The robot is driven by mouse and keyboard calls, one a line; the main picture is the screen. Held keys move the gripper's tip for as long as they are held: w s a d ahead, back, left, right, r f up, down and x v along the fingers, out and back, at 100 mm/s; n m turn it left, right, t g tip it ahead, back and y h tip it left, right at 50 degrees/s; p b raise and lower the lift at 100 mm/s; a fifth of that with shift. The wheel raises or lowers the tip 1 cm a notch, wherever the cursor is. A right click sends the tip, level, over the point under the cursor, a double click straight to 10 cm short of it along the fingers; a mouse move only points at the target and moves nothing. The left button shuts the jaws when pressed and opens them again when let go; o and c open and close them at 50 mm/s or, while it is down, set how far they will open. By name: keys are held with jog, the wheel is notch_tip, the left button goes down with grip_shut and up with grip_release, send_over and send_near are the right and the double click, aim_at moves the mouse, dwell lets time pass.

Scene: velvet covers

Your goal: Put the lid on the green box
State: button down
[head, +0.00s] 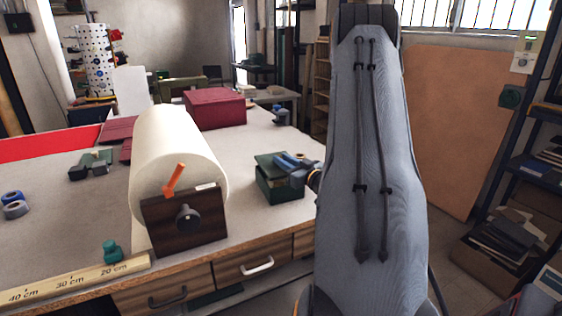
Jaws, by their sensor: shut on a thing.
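The dark green box (281,192) stands on the workbench near its right edge. A dark green panel at its top left looks like the lid (269,161); it sits at the box's top, beside my gripper, and I cannot tell whether it rests on the rim. My gripper (287,163) reaches in from the right over the box and is shut on the lid. The fingertips are small and partly lost against the green. My grey arm fills the right middle of the view and hides what lies behind it.
A big cream roll (178,150) on a dark wooden stand lies left of the box. A maroon box (214,108) is behind. A wooden ruler (75,284) runs along the front edge of the workbench (250,225). Bench surface between roll and green box is clear.

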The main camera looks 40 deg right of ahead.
jog(key=shift+f+b, duration=0.9)
jog(key=shift+f, duration=0.55)
jog(key=c, duration=1.5)
grip_release()
jog(key=s, duration=0.2)
jog(key=s+b, duration=0.1)
jog(key=s, duration=0.2)
jog(key=s+b, duration=0.1)
jog(key=s, duration=0.1)
jog(key=shift+s+a, duration=0.25)
jog(key=shift+s, duration=0.15)
jog(key=shift+a, duration=0.1)
